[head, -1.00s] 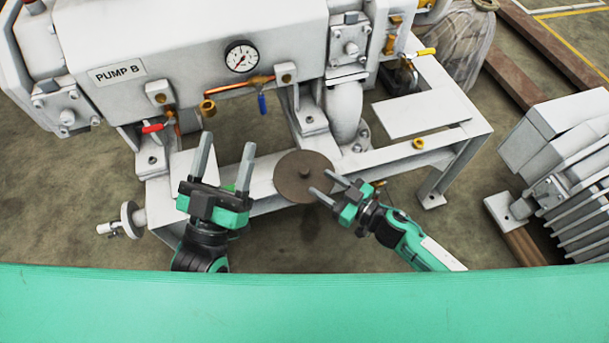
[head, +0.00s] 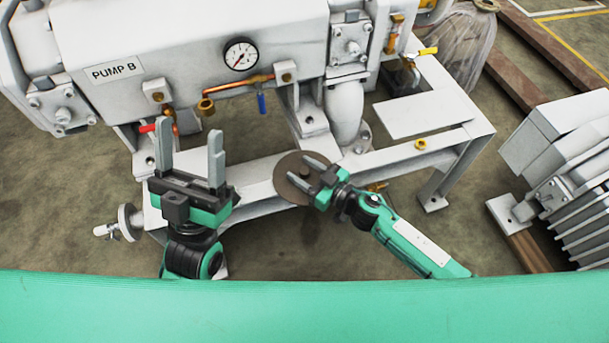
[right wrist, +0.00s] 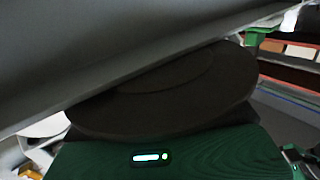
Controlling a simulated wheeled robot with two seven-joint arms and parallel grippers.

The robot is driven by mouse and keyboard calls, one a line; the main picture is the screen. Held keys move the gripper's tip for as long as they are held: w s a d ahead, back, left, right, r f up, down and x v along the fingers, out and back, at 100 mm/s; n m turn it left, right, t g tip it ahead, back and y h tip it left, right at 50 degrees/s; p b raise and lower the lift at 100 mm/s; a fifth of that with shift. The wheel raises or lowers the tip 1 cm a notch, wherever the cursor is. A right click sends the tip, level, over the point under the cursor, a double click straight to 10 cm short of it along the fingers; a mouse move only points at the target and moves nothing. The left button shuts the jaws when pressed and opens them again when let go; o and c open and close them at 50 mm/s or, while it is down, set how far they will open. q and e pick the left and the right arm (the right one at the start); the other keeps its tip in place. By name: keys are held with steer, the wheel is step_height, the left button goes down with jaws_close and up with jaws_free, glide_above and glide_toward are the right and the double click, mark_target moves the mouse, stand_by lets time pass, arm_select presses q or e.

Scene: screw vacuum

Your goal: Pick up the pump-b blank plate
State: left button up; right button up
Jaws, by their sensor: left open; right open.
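The blank plate, a dark brown round disc (head: 284,190) with a small central knob, lies at the front rail of the white pump frame below PUMP B. It also shows close up as a dark disc in the right wrist view (right wrist: 190,95). My right gripper (head: 298,167) is open over the disc, its two fingers reaching to either side of the knob. I cannot tell whether they touch it. My left gripper (head: 189,131) is open and empty, left of the disc, with its fingers pointing up the picture toward the pump.
The pump body (head: 200,50) with its gauge (head: 241,54) stands behind the disc. A red-handled valve (head: 148,128) is close beyond the left gripper. A flanged pipe fitting (head: 128,220) sticks out at the left. A finned grey machine (head: 565,160) stands at the right.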

jaws_close()
steer(key=shift+r, duration=0.1)
